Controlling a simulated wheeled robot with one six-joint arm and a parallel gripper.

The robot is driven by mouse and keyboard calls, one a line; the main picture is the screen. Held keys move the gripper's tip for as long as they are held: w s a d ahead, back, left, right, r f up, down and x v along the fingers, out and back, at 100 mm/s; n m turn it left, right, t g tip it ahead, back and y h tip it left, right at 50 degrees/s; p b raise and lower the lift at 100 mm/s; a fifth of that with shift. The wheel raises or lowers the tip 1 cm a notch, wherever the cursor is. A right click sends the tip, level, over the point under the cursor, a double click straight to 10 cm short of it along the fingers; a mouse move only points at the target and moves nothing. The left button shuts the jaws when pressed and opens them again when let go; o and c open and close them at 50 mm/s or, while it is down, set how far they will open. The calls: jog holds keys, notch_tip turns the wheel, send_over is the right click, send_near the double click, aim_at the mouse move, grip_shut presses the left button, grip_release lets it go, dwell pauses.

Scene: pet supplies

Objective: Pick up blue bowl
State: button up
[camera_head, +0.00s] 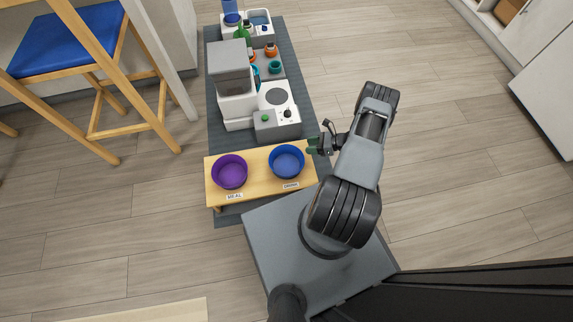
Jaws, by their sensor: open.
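The blue bowl (287,161) stands upright on the right side of a low wooden stand (258,183), behind a label reading "DRINK". A purple bowl (229,172) stands to its left on the same stand, behind a label reading "MEAL". My gripper (313,147) is open and empty, just right of and slightly beyond the blue bowl, near the stand's right edge. It appears apart from the bowl. Its fingers are small and partly dark in this view, so their exact height over the stand is unclear.
A grey and white feeder machine (237,95) stands behind the bowls on a dark mat (216,130). Small orange and teal items and a white container (258,20) lie farther back. A wooden chair (80,60) is at the left. The floor to the right is clear.

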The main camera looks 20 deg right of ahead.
aim_at(295, 150)
jog(key=shift+b+x, duration=0.9)
jog(key=shift+x, duration=2.85)
jog(key=shift+r, duration=0.1)
jog(key=shift+c, duration=0.5)
grip_shut()
